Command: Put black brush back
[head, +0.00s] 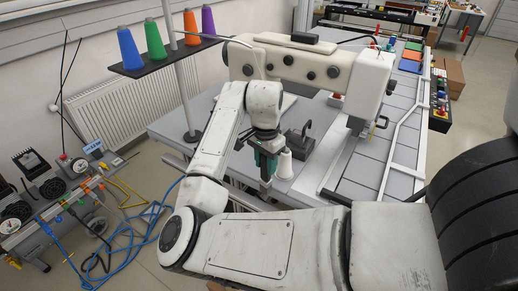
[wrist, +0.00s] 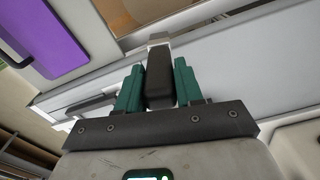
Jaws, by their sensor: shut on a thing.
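The black brush (wrist: 159,82) shows in the wrist view as a dark, blocky handle between the two green fingers of my gripper (wrist: 159,68). A pale grey end shows beyond the handle; bristles cannot be made out. My gripper is shut on the brush. In the head view my gripper (head: 266,163) points down at the near edge of the grey sewing table (head: 205,108), just left of a white thread cone (head: 284,166). The brush cannot be made out clearly in the head view.
A dark block with a hook (head: 299,142) stands on the table behind the cone. The large sewing machine (head: 312,65) spans the back. A thread rack (head: 166,58) with several coloured cones stands left. Cables and equipment (head: 45,200) lie on the floor at left.

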